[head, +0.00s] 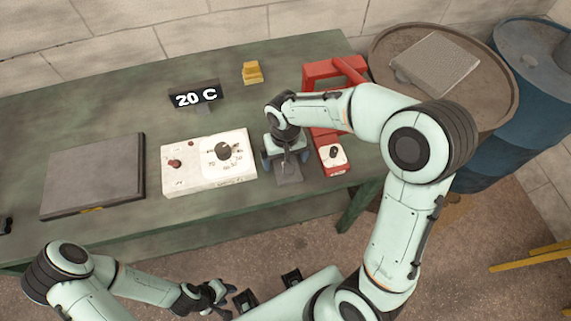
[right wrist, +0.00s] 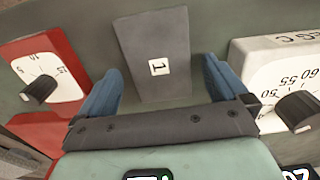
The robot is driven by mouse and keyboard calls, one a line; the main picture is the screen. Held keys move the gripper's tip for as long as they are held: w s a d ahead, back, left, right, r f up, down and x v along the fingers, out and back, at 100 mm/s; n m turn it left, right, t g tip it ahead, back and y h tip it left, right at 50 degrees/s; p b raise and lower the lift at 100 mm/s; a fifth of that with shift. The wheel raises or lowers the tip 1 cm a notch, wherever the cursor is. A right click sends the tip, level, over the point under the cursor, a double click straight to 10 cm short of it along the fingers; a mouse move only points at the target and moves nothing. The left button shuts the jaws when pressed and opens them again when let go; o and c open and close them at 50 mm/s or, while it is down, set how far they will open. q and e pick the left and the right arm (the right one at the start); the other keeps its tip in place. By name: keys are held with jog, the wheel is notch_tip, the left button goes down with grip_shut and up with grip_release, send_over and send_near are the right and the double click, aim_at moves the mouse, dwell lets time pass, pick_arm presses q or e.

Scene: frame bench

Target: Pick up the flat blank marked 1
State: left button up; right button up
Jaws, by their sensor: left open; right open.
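The flat blank marked 1 (right wrist: 152,35) is a dark grey flat plate with a white label "1" in the right wrist view. It lies on the green bench; in the head view the blank (head: 289,174) shows partly under my right gripper (head: 285,160). The right gripper (right wrist: 161,66) is open, its two blue fingers on either side of the blank's near end, with small gaps visible. It holds nothing. My left gripper (head: 224,300) is open and empty, low in the head view, in front of the bench.
A white control box with a dial (head: 208,176) stands just left of the blank, a red device with a dial (head: 333,168) just right. A grey plate (head: 95,175), a "20 C" display (head: 195,96) and a yellow block (head: 252,72) are on the bench. Barrels (head: 510,95) stand right.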

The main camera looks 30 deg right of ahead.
jog(key=shift+f, duration=0.45)
jog(key=c, duration=1.2)
jog(key=shift+o, duration=0.2)
jog(key=shift+r, duration=0.2)
